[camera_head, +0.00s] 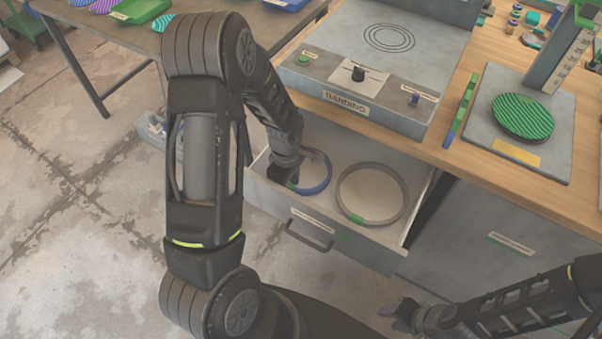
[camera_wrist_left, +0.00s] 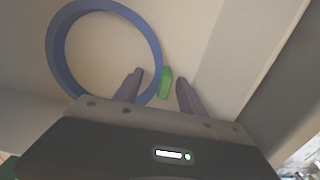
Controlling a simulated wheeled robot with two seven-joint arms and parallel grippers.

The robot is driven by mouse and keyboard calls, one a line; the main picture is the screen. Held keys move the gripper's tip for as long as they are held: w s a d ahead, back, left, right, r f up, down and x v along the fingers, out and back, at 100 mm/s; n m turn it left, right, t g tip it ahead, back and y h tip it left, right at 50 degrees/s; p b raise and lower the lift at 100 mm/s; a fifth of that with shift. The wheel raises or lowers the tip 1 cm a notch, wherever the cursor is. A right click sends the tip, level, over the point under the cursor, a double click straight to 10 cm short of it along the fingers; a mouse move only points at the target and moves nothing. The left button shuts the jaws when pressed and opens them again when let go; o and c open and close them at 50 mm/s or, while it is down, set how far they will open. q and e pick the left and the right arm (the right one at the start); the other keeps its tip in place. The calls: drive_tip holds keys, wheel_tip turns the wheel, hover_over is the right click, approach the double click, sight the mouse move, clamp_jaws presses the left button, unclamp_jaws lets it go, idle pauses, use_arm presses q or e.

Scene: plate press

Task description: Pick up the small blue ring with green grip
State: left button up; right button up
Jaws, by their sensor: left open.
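The small blue ring (camera_head: 318,181) lies in the open drawer, partly hidden by my left gripper in the head view. In the left wrist view the blue ring (camera_wrist_left: 54,62) lies flat at the upper left, and its green grip (camera_wrist_left: 165,82) sits between my left fingers. My left gripper (camera_wrist_left: 160,85) is open, one finger on each side of the green grip; I cannot tell whether they touch it. My right gripper (camera_head: 402,315) is low at the right, away from the drawer, and its jaw state is unclear.
A larger grey ring (camera_head: 343,203) with a green grip lies to the right in the same drawer (camera_head: 420,190). The drawer walls stand close around. Above is the banding machine (camera_head: 345,108) on the wooden bench, with a green striped plate (camera_head: 522,116) to its right.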

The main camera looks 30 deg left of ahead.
use_arm(q)
drive_tip(key=shift+c, duration=0.2)
clamp_jaws()
idle(0.6)
